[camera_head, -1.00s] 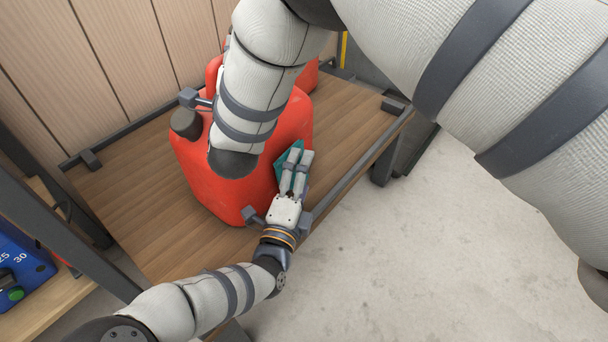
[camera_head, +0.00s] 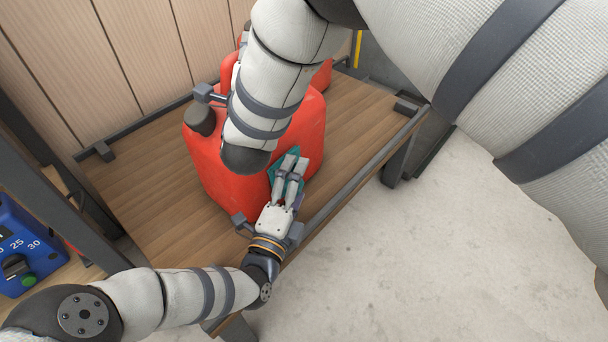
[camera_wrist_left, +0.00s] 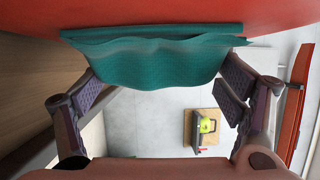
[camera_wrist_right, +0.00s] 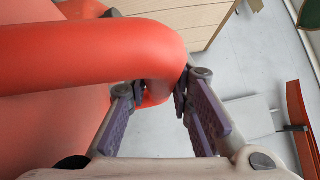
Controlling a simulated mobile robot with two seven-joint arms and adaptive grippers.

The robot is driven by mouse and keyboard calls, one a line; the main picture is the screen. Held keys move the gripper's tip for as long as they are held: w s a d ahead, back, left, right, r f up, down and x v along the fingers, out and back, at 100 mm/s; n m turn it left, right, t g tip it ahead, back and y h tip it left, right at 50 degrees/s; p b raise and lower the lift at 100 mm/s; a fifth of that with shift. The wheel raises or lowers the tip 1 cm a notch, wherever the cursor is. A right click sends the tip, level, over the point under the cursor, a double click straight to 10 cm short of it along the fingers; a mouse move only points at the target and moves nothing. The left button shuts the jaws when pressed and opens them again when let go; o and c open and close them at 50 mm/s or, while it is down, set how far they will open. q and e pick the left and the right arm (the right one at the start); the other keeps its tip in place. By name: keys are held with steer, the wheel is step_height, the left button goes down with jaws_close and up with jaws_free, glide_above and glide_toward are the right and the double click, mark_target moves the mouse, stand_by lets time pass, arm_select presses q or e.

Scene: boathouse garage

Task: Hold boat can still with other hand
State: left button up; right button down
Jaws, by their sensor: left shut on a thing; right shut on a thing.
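The red boat can (camera_head: 222,185) stands upright on a wooden shelf, with a dark cap (camera_head: 199,119) at its upper left. My left gripper (camera_head: 288,170) is shut on a teal cloth (camera_head: 274,176) at the can's right front side. In the left wrist view the cloth (camera_wrist_left: 150,62) spans between the fingers, against or very close to the red wall. My right arm crosses in front of the can and hides its top in the head view. In the right wrist view my right gripper (camera_wrist_right: 155,100) is shut on the can's red handle (camera_wrist_right: 90,55).
A second red can (camera_head: 322,78) stands behind on the same wooden shelf (camera_head: 130,225). A blue device with a dial (camera_head: 22,240) sits at the lower left. Dark metal posts frame the shelf's left. Bare concrete floor lies to the right.

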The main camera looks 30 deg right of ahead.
arm_select(q)
steer(key=shift+w+a, duration=0.15)
steer(key=shift+a, duration=0.05)
steer(key=s+d, duration=0.2)
steer(key=s, duration=0.3)
steer(key=shift+s, duration=0.4)
steer(key=shift+d, duration=0.15)
steer(key=s, duration=0.1)
steer(key=s+d, duration=0.1)
steer(key=shift+s, duration=0.4)
arm_select(e)
steer(key=c, duration=1.3)
jaws_free()
steer(key=shift+c, duration=0.2)
